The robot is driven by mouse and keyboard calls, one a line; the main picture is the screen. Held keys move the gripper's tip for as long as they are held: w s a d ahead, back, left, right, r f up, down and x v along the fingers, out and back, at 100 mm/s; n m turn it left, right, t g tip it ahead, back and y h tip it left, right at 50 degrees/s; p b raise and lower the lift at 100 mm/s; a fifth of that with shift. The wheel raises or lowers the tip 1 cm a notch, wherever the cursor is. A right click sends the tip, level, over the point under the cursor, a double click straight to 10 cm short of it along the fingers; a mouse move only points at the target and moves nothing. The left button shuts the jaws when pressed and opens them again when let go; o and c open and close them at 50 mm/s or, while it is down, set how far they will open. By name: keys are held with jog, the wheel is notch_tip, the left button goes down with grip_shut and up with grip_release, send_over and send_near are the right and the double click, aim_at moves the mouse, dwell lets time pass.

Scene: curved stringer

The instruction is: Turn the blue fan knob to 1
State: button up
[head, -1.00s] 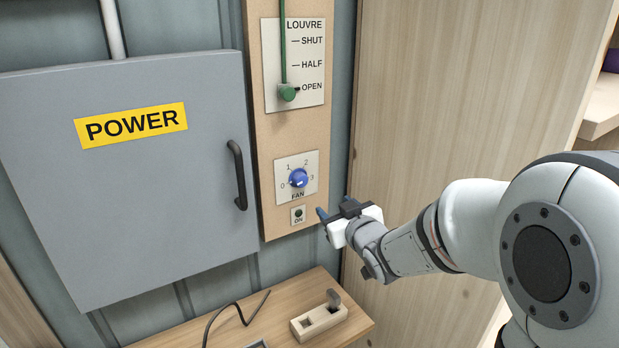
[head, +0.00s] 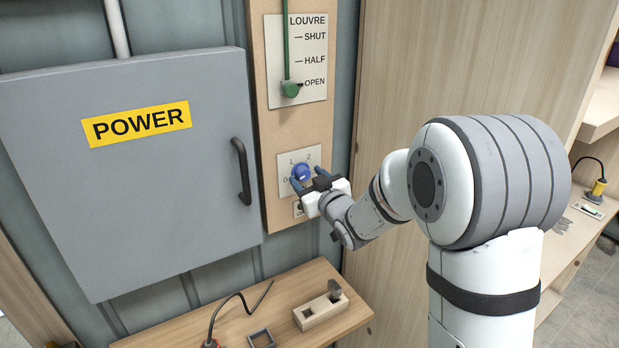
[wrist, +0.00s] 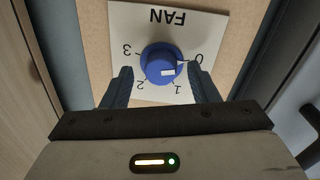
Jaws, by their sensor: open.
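The blue fan knob (head: 300,172) sits on a pale plate marked 0 to 3, on the wooden strip right of the power cabinet. The wrist view shows the knob (wrist: 158,58) upside down, with FAN above and 1 and 2 below. A white mark on its face lies low and slightly right there; I cannot tell exactly which number it indicates. My gripper (head: 309,180) is open in front of the knob. In the wrist view its blue fingers (wrist: 160,82) stand either side of the knob's lower part, with gaps visible. Contact is not visible.
The louvre lever (head: 290,89) is above, at OPEN. A wooden bench (head: 190,335) with a block and cable is below.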

jog(key=c, duration=0.9)
jog(key=shift+d, duration=0.15)
jog(key=shift+c, duration=0.3)
